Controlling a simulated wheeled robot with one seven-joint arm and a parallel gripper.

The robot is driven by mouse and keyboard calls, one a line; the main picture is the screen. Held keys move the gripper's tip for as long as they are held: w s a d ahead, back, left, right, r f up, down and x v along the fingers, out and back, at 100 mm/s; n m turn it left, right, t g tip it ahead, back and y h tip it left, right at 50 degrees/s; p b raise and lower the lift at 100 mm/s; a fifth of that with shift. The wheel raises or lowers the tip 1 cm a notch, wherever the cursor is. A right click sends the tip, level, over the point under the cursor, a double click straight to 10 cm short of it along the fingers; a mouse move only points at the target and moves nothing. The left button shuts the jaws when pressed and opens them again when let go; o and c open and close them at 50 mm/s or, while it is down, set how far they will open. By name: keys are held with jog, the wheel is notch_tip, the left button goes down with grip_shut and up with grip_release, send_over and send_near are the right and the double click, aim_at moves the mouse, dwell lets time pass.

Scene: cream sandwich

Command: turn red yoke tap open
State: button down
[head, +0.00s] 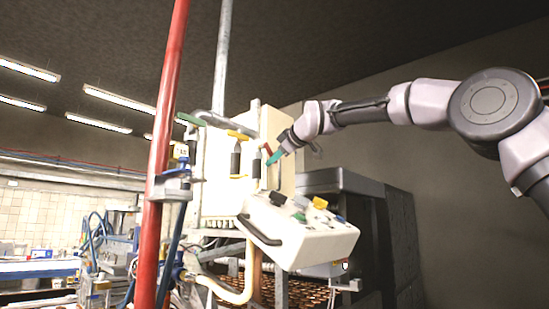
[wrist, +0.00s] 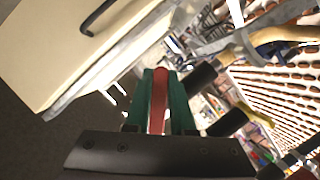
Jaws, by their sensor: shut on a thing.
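The red yoke tap (wrist: 158,98) shows in the wrist view as a red bar between the two green fingers of my gripper (wrist: 163,90). My gripper is shut on it, with a finger on either side. In the head view my gripper (head: 273,158) is at the right side of the cream cabinet front, its teal fingers pointing down-left. A small red part of the tap (head: 267,149) shows beside the fingertips there. The tap's full shape and its angle are not clear, as the fingers cover part of it.
A yellow-topped tap with a black grip (head: 236,160) is left of my gripper. A white control box (head: 300,238) with coloured knobs and a black handle juts out below. A red vertical pipe (head: 160,190) stands at the left front. A dark cabinet (head: 345,185) is at the right.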

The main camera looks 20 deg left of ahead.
jog(key=shift+s+a+f+m+g, duration=0.1)
jog(key=shift+s+f+m+g, duration=0.15)
jog(key=shift+m+g, duration=0.25)
dwell(0.3)
jog(key=c, duration=0.8)
grip_release()
jog(key=shift+o, duration=0.2)
